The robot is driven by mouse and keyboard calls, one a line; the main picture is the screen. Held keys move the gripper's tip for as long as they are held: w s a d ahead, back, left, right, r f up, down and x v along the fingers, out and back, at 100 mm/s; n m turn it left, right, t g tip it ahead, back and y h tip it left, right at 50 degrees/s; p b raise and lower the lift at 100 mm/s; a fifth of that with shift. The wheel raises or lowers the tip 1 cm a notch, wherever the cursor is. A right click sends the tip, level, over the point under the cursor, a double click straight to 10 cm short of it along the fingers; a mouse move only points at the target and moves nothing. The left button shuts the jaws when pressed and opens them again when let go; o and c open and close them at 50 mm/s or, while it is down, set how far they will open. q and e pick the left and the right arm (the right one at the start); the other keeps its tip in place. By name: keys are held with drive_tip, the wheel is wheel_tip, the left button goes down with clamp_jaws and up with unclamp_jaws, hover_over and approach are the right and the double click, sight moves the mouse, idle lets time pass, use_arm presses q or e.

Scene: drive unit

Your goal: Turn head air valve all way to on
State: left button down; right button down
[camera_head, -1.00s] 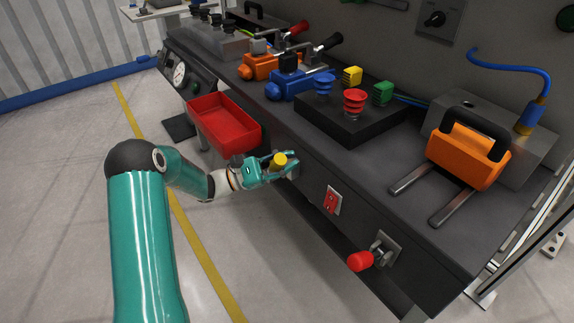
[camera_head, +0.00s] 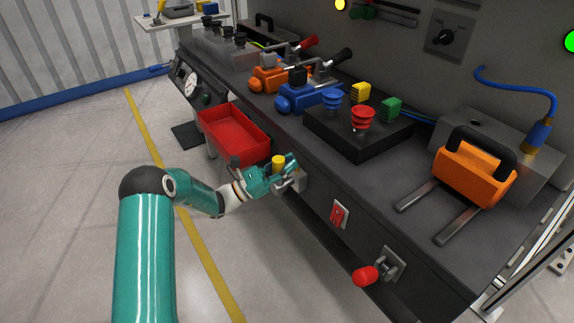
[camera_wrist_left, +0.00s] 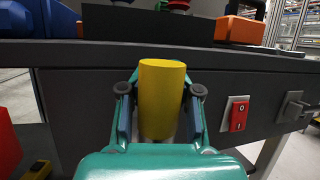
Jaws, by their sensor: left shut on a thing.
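A yellow cylindrical handle (camera_head: 278,162) stands nearly upright at the front face of the dark bench, beside the red tray. It looks like the handle of the air valve. My left gripper (camera_head: 275,177) is shut on it, with one finger on each side. In the left wrist view the yellow handle (camera_wrist_left: 162,98) is upright between the two fingers (camera_wrist_left: 160,105); its lower end and mount are hidden by the gripper. My right gripper is not in view.
A red tray (camera_head: 237,138) hangs left of the gripper. A red rocker switch (camera_head: 339,214) and a red-handled lever (camera_head: 366,275) are on the bench front to the right. Orange and blue levered units and a button box (camera_head: 340,142) stand on top. A green lamp (camera_head: 571,41) glows.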

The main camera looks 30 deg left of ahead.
use_arm(q)
drive_tip(key=shift+s+f, duration=0.15)
drive_tip(key=shift+f, duration=0.35)
drive_tip(key=c, duration=1.1)
unclamp_jaws()
drive_tip(key=shift+s+a, duration=0.1)
drive_tip(key=shift+a, duration=0.05)
drive_tip(key=shift+o, duration=0.3)
drive_tip(key=shift+r, duration=0.2)
drive_tip(key=v, duration=1.2)
